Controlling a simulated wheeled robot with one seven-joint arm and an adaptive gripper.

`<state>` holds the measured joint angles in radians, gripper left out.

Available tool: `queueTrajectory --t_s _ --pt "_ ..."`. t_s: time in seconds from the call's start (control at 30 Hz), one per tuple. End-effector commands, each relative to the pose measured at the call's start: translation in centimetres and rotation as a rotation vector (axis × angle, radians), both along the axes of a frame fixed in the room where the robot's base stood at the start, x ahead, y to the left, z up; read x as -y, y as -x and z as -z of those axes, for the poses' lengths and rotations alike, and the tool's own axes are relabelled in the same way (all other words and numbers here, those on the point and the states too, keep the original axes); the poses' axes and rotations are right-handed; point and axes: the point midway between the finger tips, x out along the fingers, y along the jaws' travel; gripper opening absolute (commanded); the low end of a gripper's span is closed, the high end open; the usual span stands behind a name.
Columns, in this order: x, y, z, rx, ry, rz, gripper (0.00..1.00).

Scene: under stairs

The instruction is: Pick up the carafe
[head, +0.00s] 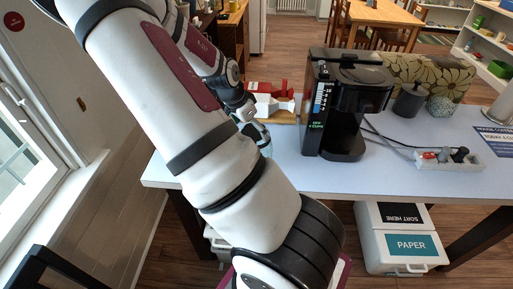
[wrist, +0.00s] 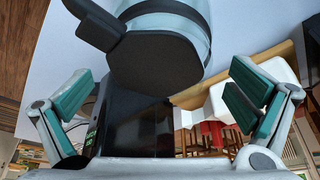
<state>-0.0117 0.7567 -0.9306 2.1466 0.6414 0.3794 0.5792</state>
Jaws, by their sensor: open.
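The carafe (wrist: 155,62) is a glass vessel with a dark flat part, a dark band and a black handle. It fills the top middle of the wrist view. My gripper (wrist: 162,98) is open, with teal pads spread to either side. The carafe lies ahead between the lines of the fingers, and neither pad visibly touches it. In the head view my gripper (head: 250,118) is beside the carafe, partly hidden.
The black coffee maker (head: 335,110) stands just right of the carafe. A red and white item (head: 270,100) sits behind on a wooden board. A power strip (head: 448,159) and dark grinder-like object (head: 409,101) are farther right. The front middle of the table (head: 310,178) is clear.

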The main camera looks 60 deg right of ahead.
Motion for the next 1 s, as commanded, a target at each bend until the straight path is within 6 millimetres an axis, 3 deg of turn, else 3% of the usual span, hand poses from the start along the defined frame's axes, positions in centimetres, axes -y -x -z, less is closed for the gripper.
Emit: queueTrajectory --t_s 0.17,0.43,0.77,1.0 --pt "0.7 0.3 1.6 -0.001 0.0 0.001 1.0" --pt "0.7 0.2 1.8 0.001 0.0 -0.001 1.0" --pt "0.7 0.2 1.8 0.001 0.0 0.0 0.27" --pt "0.7 0.1 1.8 0.001 0.001 0.0 0.25"
